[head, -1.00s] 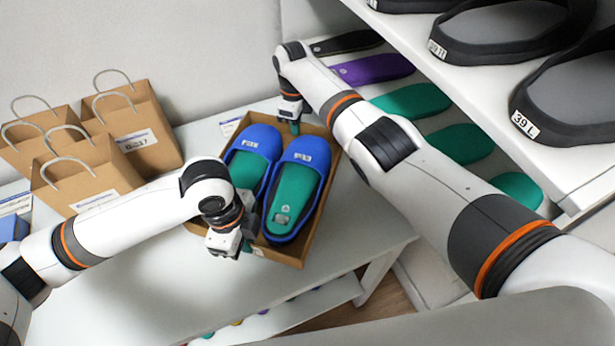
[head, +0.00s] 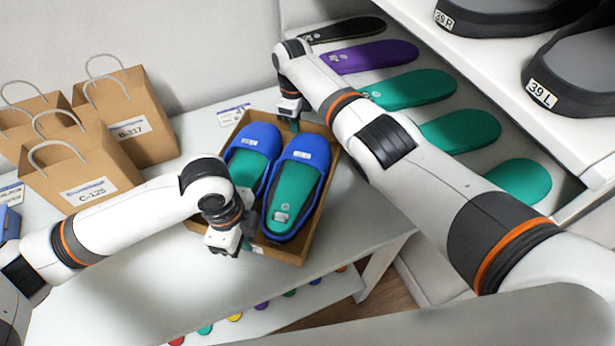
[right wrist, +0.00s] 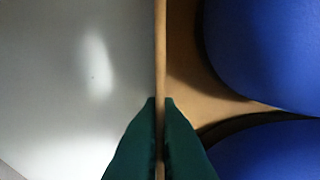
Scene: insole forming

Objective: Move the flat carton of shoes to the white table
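The flat carton (head: 322,190) is an open brown tray with a pair of blue shoes (head: 298,185) with green insoles in it. It is over a pale table (head: 365,210); I cannot tell whether it touches it. My right gripper (head: 294,124) is at the carton's far edge. In the right wrist view its green fingers (right wrist: 160,100) close on the carton wall (right wrist: 161,45) from both sides. My left gripper (head: 232,250) is at the near left edge of the carton, its fingertips partly hidden, and appears shut on that wall.
Several brown paper bags (head: 130,120) stand on the left of the table. A shelf unit (head: 470,70) at the right holds several insoles (head: 412,88) below and dark shoe forms (head: 580,75) above. Coloured items lie on a lower shelf (head: 270,312).

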